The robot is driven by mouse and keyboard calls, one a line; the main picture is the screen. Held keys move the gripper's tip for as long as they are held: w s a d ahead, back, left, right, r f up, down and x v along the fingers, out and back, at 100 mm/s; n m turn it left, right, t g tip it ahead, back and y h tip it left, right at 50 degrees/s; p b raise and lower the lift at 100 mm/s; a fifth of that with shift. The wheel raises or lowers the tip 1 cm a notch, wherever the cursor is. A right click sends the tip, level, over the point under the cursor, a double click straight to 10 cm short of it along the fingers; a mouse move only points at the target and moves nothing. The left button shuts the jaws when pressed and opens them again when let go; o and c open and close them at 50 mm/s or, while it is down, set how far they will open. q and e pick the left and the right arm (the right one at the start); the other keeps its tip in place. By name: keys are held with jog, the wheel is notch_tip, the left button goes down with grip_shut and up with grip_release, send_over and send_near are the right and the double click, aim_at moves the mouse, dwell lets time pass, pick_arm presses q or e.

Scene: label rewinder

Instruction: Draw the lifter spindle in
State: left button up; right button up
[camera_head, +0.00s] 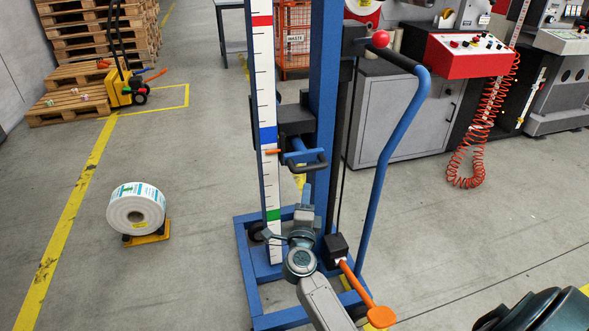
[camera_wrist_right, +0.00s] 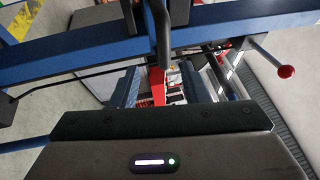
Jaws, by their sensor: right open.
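The lifter is a blue mast (camera_head: 324,100) on a blue floor frame (camera_head: 243,262). Its black carriage (camera_head: 296,118) carries a short blue part, seemingly the lifter spindle (camera_head: 299,157), with a dark looped handle (camera_head: 317,166). My right gripper (camera_head: 305,195) is just below this handle in the head view, its arm rising from the bottom. In the right wrist view the gripper (camera_wrist_right: 163,88) is open, with its fingers apart. A dark bar (camera_wrist_right: 163,30) reaches down toward the gap; I cannot tell whether it touches a finger. My left gripper is not in view.
A scale (camera_head: 264,90) with red, blue and green bands stands beside the mast. A blue push bar (camera_head: 391,150) and an orange-ended lever (camera_head: 380,315) are at the right. The machine's red panel (camera_head: 468,55) stands behind.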

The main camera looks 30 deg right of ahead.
aim_at(309, 169)
jog(key=x, duration=1.1)
jog(key=shift+r+b, duration=0.3)
jog(key=shift+r, duration=0.05)
jog(key=shift+s, duration=0.1)
grip_shut()
